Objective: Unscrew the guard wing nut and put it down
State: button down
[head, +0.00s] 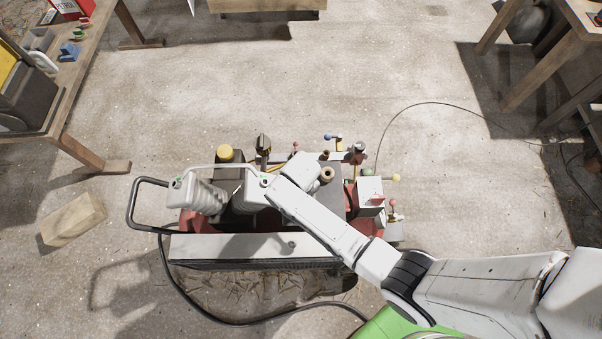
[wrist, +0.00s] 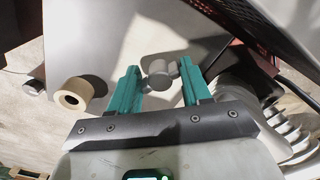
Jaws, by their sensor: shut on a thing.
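The guard wing nut (wrist: 158,78) is a small grey piece with a round middle and short wings, seen in the wrist view between my fingertips. My gripper (wrist: 158,88) has two teal fingers, one on each side of it, and is shut on it. A pale grey guard panel (wrist: 100,40) lies behind the nut; I cannot tell whether the nut still touches it. In the head view my arm covers the nut and the gripper. The machine with the guard (head: 255,248) stands on the floor below my arm.
A cream roller-like cap (wrist: 73,94) sits left of my fingers. Ribbed grey housing (wrist: 255,95) is close on the right. In the head view, knobs and levers (head: 335,138) line the machine's far side. A wooden block (head: 73,218) lies left; a cable (head: 250,322) runs in front.

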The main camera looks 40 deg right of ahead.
jog(key=shift+f+b, duration=0.45)
jog(key=shift+f, duration=0.2)
jog(key=shift+s+f, duration=0.2)
jog(key=shift+f, duration=0.1)
dwell(0.4)
jog(key=c, duration=0.5)
grip_release()
jog(key=shift+o, duration=0.4)
jog(key=shift+s+f, duration=0.1)
jog(key=shift+a, duration=0.1)
jog(key=r, duration=0.8)
jog(key=r+p, duration=0.1)
jog(key=r, duration=0.2)
jog(key=shift+w+d+r, duration=0.25)
jog(key=shift+d+r, duration=0.05)
jog(key=shift+r, duration=0.1)
